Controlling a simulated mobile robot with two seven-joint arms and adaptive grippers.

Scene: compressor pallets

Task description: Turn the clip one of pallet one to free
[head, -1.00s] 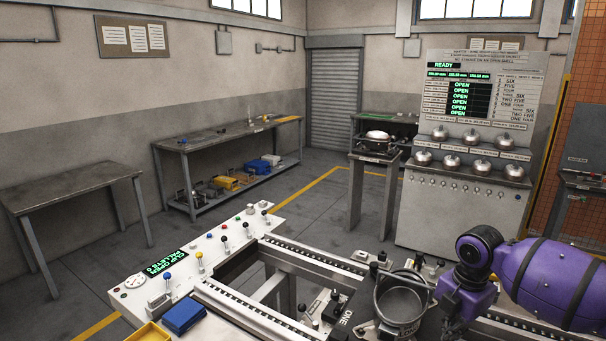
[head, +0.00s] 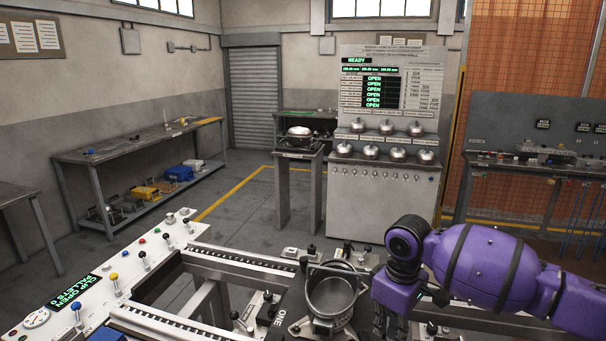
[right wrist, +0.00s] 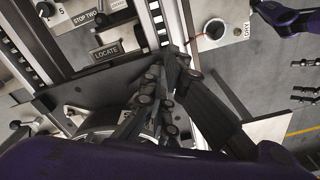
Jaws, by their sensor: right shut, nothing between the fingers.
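Pallet one is a dark plate (head: 292,316) marked ONE, on the rail frame in the lower middle of the head view. An open grey metal pot (head: 332,297) stands upright on it, inside a holder. Small black-knobbed fittings sit around the plate; I cannot tell which is clip one. My right gripper (head: 390,326) points down just right of the pot, partly cut off by the frame's bottom edge. In the right wrist view its dark fingers (right wrist: 174,65) are together and empty, close over the pallet and rail. My left gripper is not in view.
A white control panel (head: 125,262) with levers and a CLIP OPEN display stands at left. A rail frame (head: 240,260) surrounds the pallet. The LOCATE block (right wrist: 106,52) shows in the wrist view. A grey cabinet (head: 380,200) with several domes stands behind.

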